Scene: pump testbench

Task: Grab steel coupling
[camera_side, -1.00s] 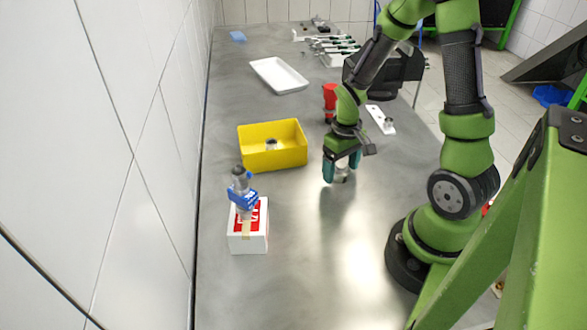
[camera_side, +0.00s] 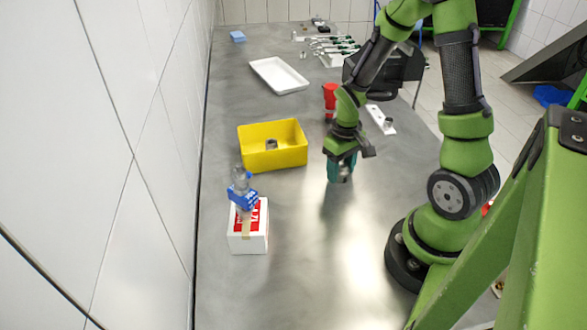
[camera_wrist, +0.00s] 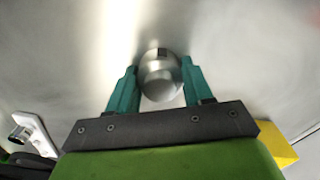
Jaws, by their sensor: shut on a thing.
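The steel coupling (camera_wrist: 160,76) is a round, shiny metal piece with a dark notch at its top edge in the wrist view. My gripper (camera_wrist: 159,72) has its teal fingers on either side of the coupling, shut on it. In the side view my gripper (camera_side: 341,170) points down just over the steel table, right of the yellow bin. The coupling is hidden behind the fingers there. I cannot tell whether it touches the table.
A yellow bin (camera_side: 290,155) holds a small metal part (camera_side: 271,144). A white box (camera_side: 248,240) with a blue-and-grey device (camera_side: 242,192) stands at front left. A red object (camera_side: 330,97), a white plate (camera_side: 376,115) and a white tray (camera_side: 278,75) lie further back. The table's front middle is clear.

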